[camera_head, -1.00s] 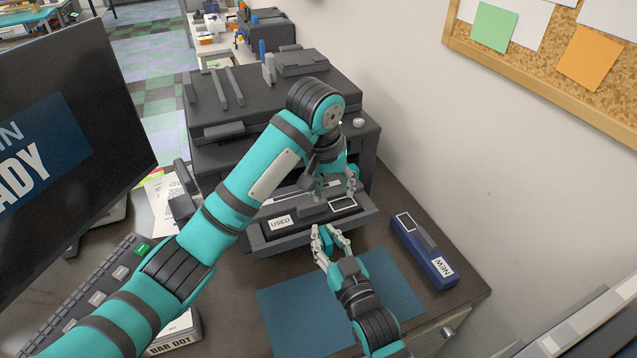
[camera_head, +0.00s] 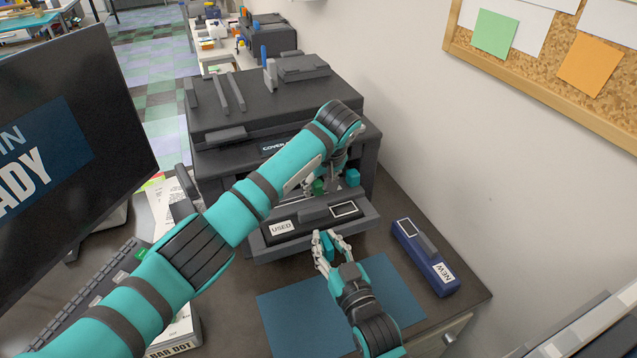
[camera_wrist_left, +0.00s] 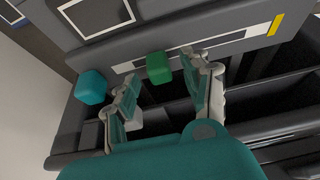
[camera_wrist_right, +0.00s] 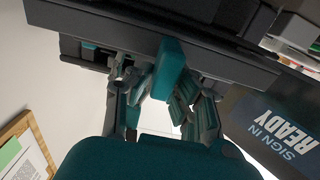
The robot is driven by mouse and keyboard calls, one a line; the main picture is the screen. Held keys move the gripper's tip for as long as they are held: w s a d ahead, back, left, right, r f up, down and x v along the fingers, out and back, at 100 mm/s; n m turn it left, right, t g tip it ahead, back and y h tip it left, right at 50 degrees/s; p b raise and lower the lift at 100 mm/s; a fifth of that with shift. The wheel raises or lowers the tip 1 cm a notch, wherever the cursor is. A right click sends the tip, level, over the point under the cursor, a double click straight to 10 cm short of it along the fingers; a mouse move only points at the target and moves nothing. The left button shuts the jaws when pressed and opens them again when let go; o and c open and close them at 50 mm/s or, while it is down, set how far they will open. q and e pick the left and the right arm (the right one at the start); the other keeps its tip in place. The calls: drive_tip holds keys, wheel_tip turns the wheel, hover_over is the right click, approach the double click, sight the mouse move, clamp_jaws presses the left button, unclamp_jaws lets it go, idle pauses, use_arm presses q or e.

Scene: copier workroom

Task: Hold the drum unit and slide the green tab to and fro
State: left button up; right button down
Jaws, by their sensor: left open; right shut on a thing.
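The used drum unit (camera_head: 312,219) is a long dark bar with a "USED" label and a white-framed patch, lying level at the printer's open front. It also shows in the left wrist view (camera_wrist_left: 190,50), with a pale slot and a yellow mark. The green tab (camera_wrist_left: 159,68) sits at that slot and shows in the head view (camera_head: 319,187). My left gripper (camera_wrist_left: 163,80) is open, its fingers on either side of the tab; I cannot tell whether they touch it. My right gripper (camera_head: 331,244) is shut on the teal handle (camera_wrist_right: 168,68) at the unit's front.
A blue "NEW" drum unit (camera_head: 425,257) lies right on the counter. The dark printer (camera_head: 225,165) stands behind. A teal block (camera_wrist_left: 90,87) is beside my left fingers. The monitor (camera_head: 60,150) and keyboard (camera_head: 85,300) are at left.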

use_arm(q)
drive_tip(key=shift+w+a+f, duration=0.1)
drive_tip(key=shift+w+f, duration=0.15)
drive_tip(key=shift+f, duration=0.45)
clamp_jaws()
